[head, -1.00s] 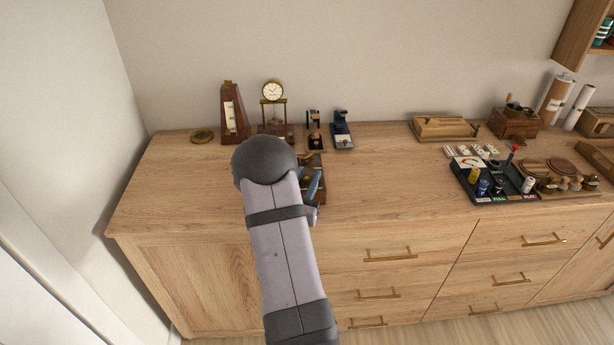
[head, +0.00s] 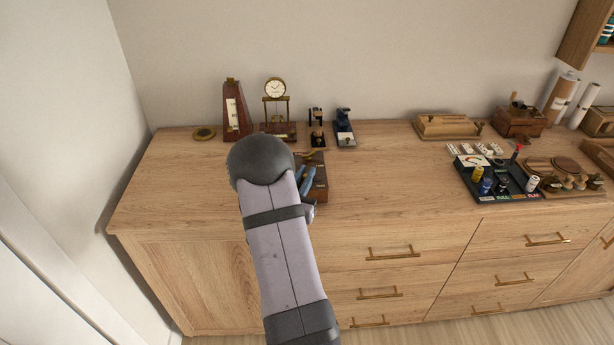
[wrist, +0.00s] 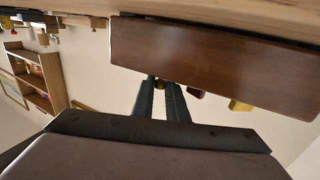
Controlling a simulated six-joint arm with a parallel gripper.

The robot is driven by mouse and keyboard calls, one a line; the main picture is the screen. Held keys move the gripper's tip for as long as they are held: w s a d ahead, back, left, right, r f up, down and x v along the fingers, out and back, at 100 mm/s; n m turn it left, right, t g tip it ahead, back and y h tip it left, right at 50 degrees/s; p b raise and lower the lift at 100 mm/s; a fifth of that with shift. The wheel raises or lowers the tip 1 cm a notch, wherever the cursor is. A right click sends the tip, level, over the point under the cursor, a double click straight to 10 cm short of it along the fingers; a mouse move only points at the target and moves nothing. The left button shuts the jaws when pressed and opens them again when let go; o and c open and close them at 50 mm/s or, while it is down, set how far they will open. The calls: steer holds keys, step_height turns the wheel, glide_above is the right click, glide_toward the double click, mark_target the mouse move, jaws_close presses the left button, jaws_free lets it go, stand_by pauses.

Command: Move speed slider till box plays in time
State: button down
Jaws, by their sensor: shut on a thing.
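The box (head: 319,187) is a dark brown wooden case on the dresser top, partly hidden behind my arm in the head view. Its smooth brown side (wrist: 215,62) fills the upper part of the wrist view, which looks upside down. My gripper (wrist: 160,83) is shut on a small brass knob (wrist: 160,85) at the box's edge, which appears to be the speed slider. My gripper's blue fingers (head: 305,179) also show over the box in the head view. A dark red piece (wrist: 195,93) and a yellow piece (wrist: 240,105) stick out beside the knob. The slider's track and scale are hidden.
Behind the box stand a metronome (head: 236,112), a small clock (head: 275,100) and two small devices (head: 317,128) (head: 344,128). A brass disc (head: 204,134) lies at left. A dark tray (head: 490,180) is at right. The dresser top (head: 390,175) between box and tray is clear.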

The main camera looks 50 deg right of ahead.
steer(key=c, duration=1.8)
jaws_free()
steer(key=shift+w+a, duration=0.15)
